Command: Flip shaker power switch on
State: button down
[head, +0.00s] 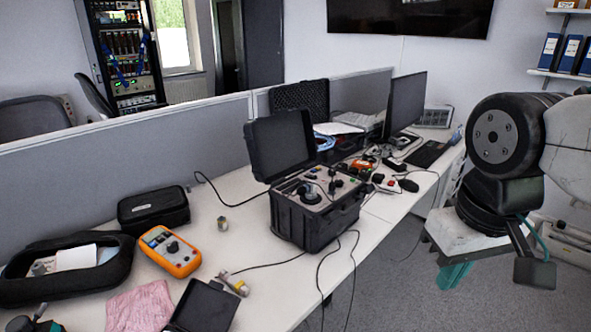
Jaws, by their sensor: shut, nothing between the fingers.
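The shaker appears to be the black hard case (313,222) with its lid open, standing on the white desk at mid-picture. Its grey top panel (311,198) carries a round dark piece, knobs and small fittings. The power switch is too small to tell apart, so its position cannot be read. My gripper (454,276), with teal fingers, hangs at the right beyond the desk's front edge, over the floor. It is shut and empty, well apart from the case.
An orange handheld meter (170,251), a black pouch (153,207), an open black bag (113,268) and a pink cloth (140,307) lie on the left of the desk. A monitor (405,102) stands behind right. Cables hang over the front edge.

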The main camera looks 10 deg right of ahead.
jog(key=w+a+r+n, duration=0.15)
jog(key=w+r, duration=0.35)
jog(key=w, duration=1.1)
jog(key=w+r+n, duration=0.2)
jog(key=w+r, duration=0.3)
jog(key=w, duration=1.1)
jog(key=w+f+n, duration=0.1)
jog(key=w+f, duration=0.3)
jog(key=w, duration=0.5)
jog(key=w+f+n+y, duration=0.1)
jog(key=w+f, duration=0.2)
jog(key=w, duration=0.6)
jog(key=w+f+n, duration=0.1)
jog(key=w+f, duration=0.3)
jog(key=w, duration=0.6)
jog(key=shift+a+f+n+t+y, duration=0.2)
jog(key=shift+f+n+t+y, duration=0.1)
jog(key=shift+f+n+t, duration=0.1)
